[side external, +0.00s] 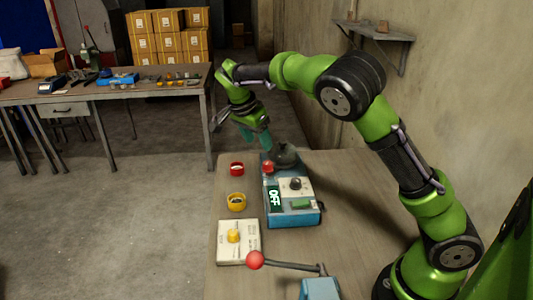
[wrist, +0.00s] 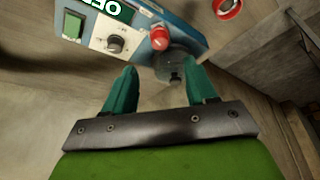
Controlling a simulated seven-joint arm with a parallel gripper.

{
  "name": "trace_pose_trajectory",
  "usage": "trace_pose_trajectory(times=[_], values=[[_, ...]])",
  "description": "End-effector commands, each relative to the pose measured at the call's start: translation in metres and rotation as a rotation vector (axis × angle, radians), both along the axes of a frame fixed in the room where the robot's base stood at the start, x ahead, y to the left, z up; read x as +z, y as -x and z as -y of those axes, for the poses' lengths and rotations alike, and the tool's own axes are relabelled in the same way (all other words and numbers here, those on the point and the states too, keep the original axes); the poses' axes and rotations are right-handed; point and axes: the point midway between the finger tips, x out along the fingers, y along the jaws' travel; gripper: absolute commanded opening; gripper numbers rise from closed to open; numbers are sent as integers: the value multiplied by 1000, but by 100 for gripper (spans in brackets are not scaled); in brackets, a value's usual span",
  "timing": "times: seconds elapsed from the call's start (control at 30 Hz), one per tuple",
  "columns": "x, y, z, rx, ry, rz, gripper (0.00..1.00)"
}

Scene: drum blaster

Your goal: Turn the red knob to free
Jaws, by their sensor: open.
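The red knob (side external: 268,167) sits on the far part of a blue control box (side external: 293,220), beside a dark rounded part (side external: 286,154). The wrist view shows the red knob (wrist: 160,38) with a lighter mark on its top. My gripper (side external: 258,143) is above the far end of the box, pointing down. In the wrist view its two teal fingers (wrist: 159,68) are apart with nothing held, and the knob lies just beyond the tips, not between them. The box display (side external: 274,198) reads OFF. Any "free" label is too small to read.
The box also carries a grey knob (side external: 295,184) and a green button (side external: 300,204). Left of it stand a red round part (side external: 237,169), a yellow one (side external: 237,202) and a white panel with a yellow knob (side external: 233,236). A red-ball lever (side external: 256,260) is nearer. Table right is clear.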

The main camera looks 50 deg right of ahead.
Motion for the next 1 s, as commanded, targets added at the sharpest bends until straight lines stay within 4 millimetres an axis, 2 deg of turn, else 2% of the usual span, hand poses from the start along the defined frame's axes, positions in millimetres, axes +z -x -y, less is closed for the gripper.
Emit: trace_pose_trajectory(times=[0.2,0.4,0.6,0.87,0.9,1.0], values=[[-45,1,19,-1,1,-5,57],[-75,1,31,-1,0,-3,57],[-88,0,36,1,-1,0,57],[-89,0,37,1,-1,1,57],[-89,0,37,1,-1,1,55],[-89,0,37,1,-1,1,40]])
